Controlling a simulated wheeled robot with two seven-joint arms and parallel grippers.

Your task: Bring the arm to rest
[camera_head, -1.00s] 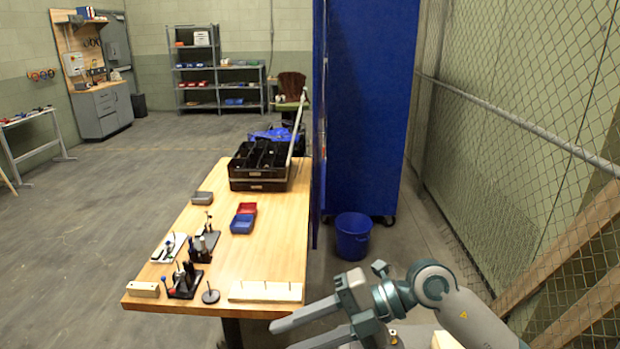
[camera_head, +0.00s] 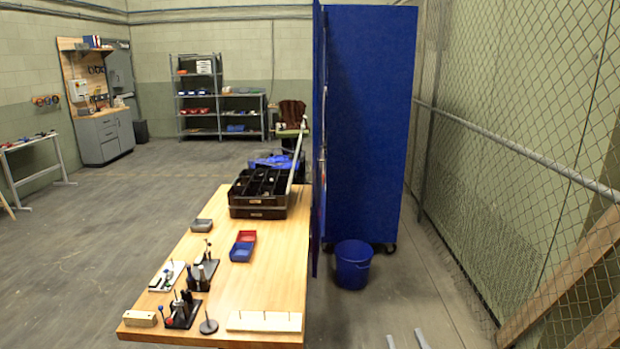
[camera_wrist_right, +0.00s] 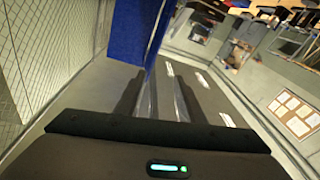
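My right gripper (camera_head: 405,340) shows only as two grey fingertips at the bottom edge of the head view, right of the table. The tips are apart with nothing between them. In the right wrist view its two dark fingers (camera_wrist_right: 155,97) stand apart over bare floor and hold nothing. The rest of the right arm is below the head view. My left gripper is in neither view.
A wooden table (camera_head: 265,292) bears a black toolbox (camera_head: 258,192), red and blue bins and small tools. A blue bucket (camera_head: 353,264) stands beside a tall blue partition (camera_head: 370,120). A chain-link fence (camera_head: 520,130) runs along the right. Floor between table and fence is mostly clear.

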